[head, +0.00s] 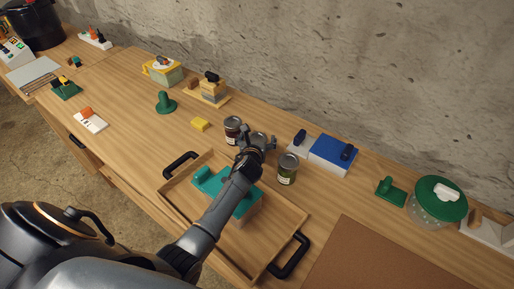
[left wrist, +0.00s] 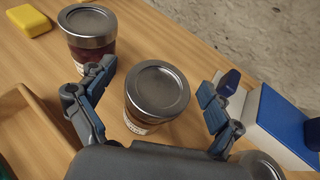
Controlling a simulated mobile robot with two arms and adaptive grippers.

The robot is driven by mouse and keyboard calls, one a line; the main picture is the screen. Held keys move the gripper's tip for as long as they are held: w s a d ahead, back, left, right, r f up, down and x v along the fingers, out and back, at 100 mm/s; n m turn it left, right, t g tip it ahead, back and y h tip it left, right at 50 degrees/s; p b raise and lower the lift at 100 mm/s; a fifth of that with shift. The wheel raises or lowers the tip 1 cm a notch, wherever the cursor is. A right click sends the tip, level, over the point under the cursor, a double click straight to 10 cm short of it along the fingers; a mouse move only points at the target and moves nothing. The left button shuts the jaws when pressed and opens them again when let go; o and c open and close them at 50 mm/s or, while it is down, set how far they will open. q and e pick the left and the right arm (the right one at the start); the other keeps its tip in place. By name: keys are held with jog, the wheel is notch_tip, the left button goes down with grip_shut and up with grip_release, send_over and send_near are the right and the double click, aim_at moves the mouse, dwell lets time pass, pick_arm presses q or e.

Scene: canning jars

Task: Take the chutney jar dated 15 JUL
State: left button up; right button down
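Three metal-lidded jars stand in a row on the wooden bench. The left jar (head: 233,130) is dark with a pale label and also shows in the left wrist view (left wrist: 90,38). The middle jar (left wrist: 157,98) is upright between the spread fingers of my left gripper (head: 258,143), apart from both; the gripper largely covers it in the head view. The right jar (head: 287,169) has a dark greenish body and a pale label; only its lid (left wrist: 257,166) shows at the lower edge of the wrist view. No date is readable. My right gripper is out of view.
A wooden tray (head: 180,207) with black handles and a teal-topped item (head: 211,181) lies in front of the jars. A blue-and-white box (head: 332,153) stands close right of them, and a yellow block (head: 200,125) to the left. The wall is behind.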

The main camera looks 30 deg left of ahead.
pick_arm(q)
jog(key=c, duration=1.8)
grip_shut()
jog(key=shift+r, duration=0.15)
